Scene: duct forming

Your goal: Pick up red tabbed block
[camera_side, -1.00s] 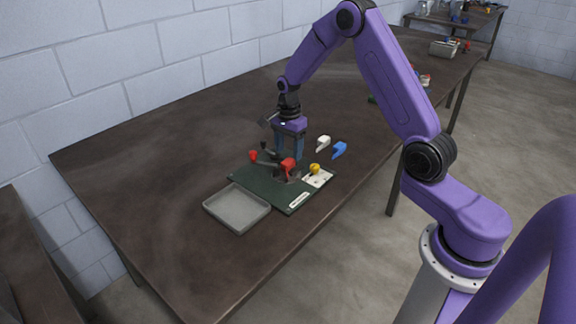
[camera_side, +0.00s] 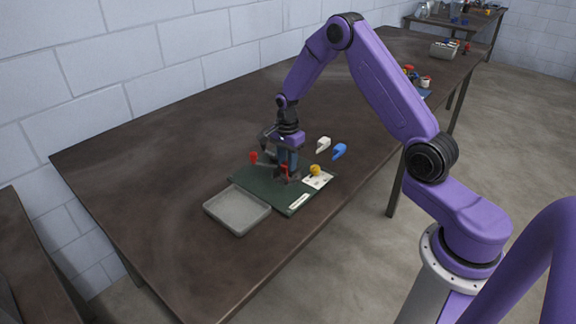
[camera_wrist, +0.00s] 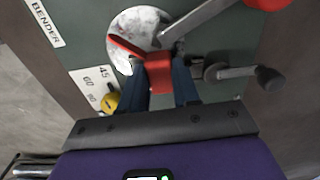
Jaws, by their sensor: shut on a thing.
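The red tabbed block (camera_wrist: 156,74) is in the wrist view, by the round grey disc (camera_wrist: 134,28) of the bender. My gripper (camera_wrist: 168,72) has its two blue fingers on either side of the block and is shut on it. In the side view, my gripper (camera_side: 287,172) points down over the green bender board (camera_side: 262,187), and the block (camera_side: 284,169) shows only partly beside the fingers. I cannot tell whether the block touches the board.
A metal lever (camera_wrist: 195,18) lies close beside the block, and a black-knobbed handle (camera_wrist: 268,77) is to the right. A yellow knob (camera_side: 315,169), a white piece (camera_side: 323,143), a blue piece (camera_side: 339,150) and an empty grey tray (camera_side: 237,209) are nearby. Bare table surrounds them.

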